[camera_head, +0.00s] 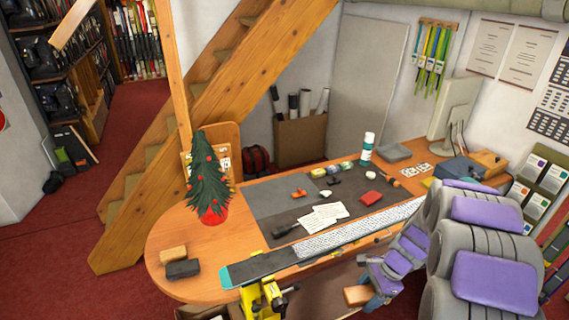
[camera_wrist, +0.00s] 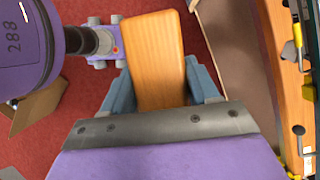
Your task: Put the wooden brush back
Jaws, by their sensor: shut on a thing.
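My gripper (camera_head: 368,297) is shut on the wooden brush (camera_head: 356,296), a pale wooden block. They are low in front of the bench's near edge, at the bottom centre-right of the head view. In the wrist view, the brush (camera_wrist: 155,45) sits between the two blue-grey fingers of my gripper (camera_wrist: 157,88) and sticks out beyond them. Only its smooth wooden face shows; any bristles are hidden. Red carpet lies below it. The wooden bench (camera_head: 165,232) stands beyond my gripper, and its edge also shows at right in the wrist view (camera_wrist: 285,75).
A long ski (camera_head: 330,238) lies along the bench's near edge, over a yellow vise (camera_head: 262,298). A tan block (camera_head: 173,254) and a dark block (camera_head: 183,269) lie at the left end, near a small decorated tree (camera_head: 208,180). The bench's left end has free room.

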